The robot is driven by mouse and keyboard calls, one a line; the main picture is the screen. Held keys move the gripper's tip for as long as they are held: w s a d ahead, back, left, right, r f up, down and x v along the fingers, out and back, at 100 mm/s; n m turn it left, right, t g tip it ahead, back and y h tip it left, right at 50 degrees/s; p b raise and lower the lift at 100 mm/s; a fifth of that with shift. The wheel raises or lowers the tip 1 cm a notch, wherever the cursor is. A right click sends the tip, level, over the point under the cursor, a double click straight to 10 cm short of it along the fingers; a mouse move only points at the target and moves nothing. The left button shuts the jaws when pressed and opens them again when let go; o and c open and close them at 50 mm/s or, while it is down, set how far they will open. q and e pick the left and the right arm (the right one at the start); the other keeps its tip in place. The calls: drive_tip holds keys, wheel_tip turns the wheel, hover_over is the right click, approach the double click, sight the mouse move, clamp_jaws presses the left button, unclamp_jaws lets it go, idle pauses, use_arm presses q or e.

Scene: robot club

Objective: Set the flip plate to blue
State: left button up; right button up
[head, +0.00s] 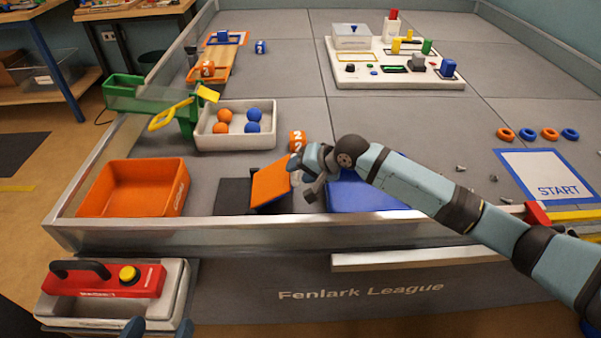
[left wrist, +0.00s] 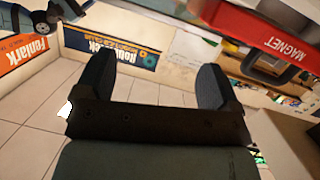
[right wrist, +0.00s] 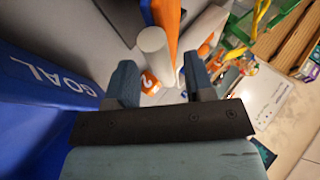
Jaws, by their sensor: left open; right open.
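The flip plate (head: 271,183) stands tilted on a dark base near the front wall of the field, with its orange face showing in the head view. In the right wrist view the orange plate (right wrist: 166,22) is seen nearly edge-on, beside a pale grey cylinder (right wrist: 153,48). My right gripper (head: 303,177) is open at the plate's right side; the cylinder shows between its fingers (right wrist: 160,82), and I cannot tell whether they touch.
A blue GOAL mat (right wrist: 45,75) lies right of the plate, partly under my right arm. An orange bin (head: 130,188) and a white tray of balls (head: 222,140) stand to the left. A red MAGNET tool (head: 105,280) sits in a grey tray below my left side. The clear front wall (head: 190,232) is close.

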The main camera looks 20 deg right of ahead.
drive_tip(key=shift+w+f, duration=0.1)
drive_tip(key=shift+c, duration=0.5)
clamp_jaws()
drive_tip(key=shift+a+r+p, duration=0.1)
drive_tip(key=shift+r+p, duration=0.1)
drive_tip(key=shift+p, duration=0.15)
